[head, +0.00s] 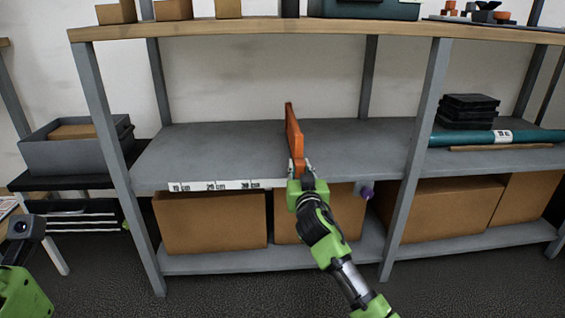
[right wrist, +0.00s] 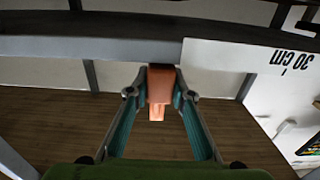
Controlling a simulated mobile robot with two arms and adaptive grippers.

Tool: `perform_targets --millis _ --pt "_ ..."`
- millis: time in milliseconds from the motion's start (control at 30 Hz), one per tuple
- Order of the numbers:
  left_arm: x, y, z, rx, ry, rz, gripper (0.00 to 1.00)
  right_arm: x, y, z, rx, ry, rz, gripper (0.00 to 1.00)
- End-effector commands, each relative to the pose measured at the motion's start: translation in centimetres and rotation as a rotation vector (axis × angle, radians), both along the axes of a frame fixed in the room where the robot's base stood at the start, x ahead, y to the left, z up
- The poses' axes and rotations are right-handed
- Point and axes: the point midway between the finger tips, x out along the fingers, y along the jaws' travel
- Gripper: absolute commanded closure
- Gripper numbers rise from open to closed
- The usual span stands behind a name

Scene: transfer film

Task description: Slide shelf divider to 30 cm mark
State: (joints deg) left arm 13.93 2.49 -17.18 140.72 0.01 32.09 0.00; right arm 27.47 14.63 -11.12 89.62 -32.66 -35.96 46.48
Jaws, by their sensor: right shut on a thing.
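The orange shelf divider (head: 293,135) stands upright on the grey middle shelf (head: 215,143) and reaches back from its front edge. My right gripper (head: 300,176) is shut on the divider's front end. In the right wrist view the orange end (right wrist: 160,84) sits between both fingers. A white scale strip (head: 215,185) runs along the shelf's front edge, left of the divider. In the right wrist view, its upside-down 30 cm mark (right wrist: 290,62) lies right of the divider, which is just beyond the strip's end. Only part of my left arm shows at lower left; its gripper is not visible.
The shelf is clear on both sides of the divider. Cardboard boxes (head: 210,222) fill the lower shelf. A purple knob (head: 366,192) is under the front edge to the right. A teal roll (head: 470,138) and black trays (head: 468,108) lie beyond the right post (head: 418,140).

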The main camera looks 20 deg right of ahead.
Motion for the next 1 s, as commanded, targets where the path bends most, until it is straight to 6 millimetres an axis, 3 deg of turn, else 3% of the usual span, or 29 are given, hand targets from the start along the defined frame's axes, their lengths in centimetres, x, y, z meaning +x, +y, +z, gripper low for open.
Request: perform_targets --millis 300,333,400,767,1000 --pt "0.0 0.0 -0.1 0.0 0.002 0.0 0.57 -0.1 -0.3 -0.1 -0.002 0.001 -0.002 1.0" --pt "0.0 0.0 -0.1 0.0 0.002 0.0 0.57 -0.1 -0.2 -0.1 -0.002 0.001 -0.002 0.71" --pt "0.0 0.0 -0.1 0.0 0.002 0.0 0.57 -0.1 -0.2 -0.1 -0.002 0.001 -0.001 0.61" --pt "-0.1 0.0 0.0 -0.001 -0.002 0.0 0.57 -0.3 -0.1 -0.1 -0.001 0.0 0.0 0.61" --pt "0.0 0.0 -0.1 0.0 -0.001 0.0 0.57 -3.3 0.8 -0.2 0.001 0.001 0.001 0.61"
